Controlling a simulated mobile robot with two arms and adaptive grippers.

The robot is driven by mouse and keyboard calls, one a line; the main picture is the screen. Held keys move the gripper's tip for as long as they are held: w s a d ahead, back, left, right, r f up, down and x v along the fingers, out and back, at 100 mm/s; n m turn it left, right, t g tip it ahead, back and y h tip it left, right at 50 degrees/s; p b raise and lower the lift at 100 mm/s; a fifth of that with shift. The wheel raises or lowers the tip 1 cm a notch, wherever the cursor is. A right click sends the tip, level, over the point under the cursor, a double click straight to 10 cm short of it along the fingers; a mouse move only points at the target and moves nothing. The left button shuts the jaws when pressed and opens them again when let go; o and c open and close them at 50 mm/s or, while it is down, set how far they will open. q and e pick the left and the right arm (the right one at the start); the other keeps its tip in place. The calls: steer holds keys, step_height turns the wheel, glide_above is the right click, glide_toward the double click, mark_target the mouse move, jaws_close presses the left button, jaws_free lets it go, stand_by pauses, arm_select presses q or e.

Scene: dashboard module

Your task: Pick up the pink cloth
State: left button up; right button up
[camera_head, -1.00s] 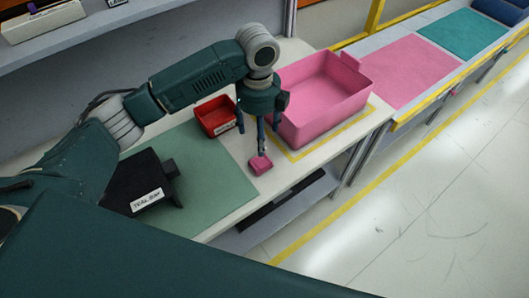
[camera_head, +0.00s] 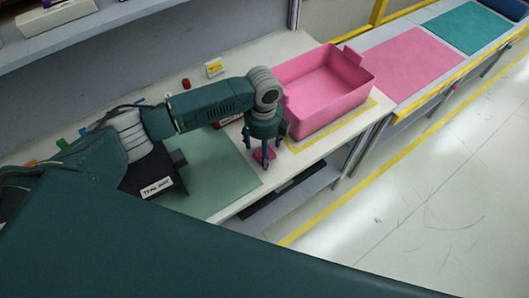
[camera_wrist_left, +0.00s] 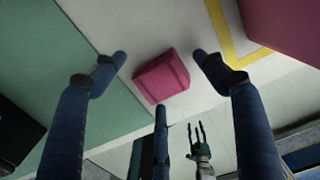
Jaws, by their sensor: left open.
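The pink cloth (camera_head: 264,155) is a small folded block on the white bench top, between the green mat and the pink bin. My left gripper (camera_head: 267,150) points down over it, with its fingers partly hiding it. In the left wrist view the cloth (camera_wrist_left: 161,76) lies between the spread fingertips of my left gripper (camera_wrist_left: 160,80), with gaps on both sides. The gripper is open and empty. A small hand low in the left wrist view looks like my right gripper (camera_wrist_left: 197,140); it is too small to judge.
The pink bin (camera_head: 292,118) stands just right of the gripper, inside yellow tape. The green mat (camera_head: 222,180) and a black bin (camera_head: 150,172) are at left. A red bin behind is mostly hidden by my arm. The bench's front edge (camera_head: 245,203) is close.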

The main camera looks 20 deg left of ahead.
arm_select(q)
steer(key=c, duration=1.3)
steer(key=shift+r, duration=0.5)
step_height(320, 180, up, 19)
steer(key=b, duration=0.3)
steer(key=shift+r+b, duration=0.1)
steer(key=shift+b, duration=0.25)
arm_select(e)
steer(key=f, duration=0.3)
steer(key=shift+s+f, duration=0.35)
steer(key=shift+s, duration=0.05)
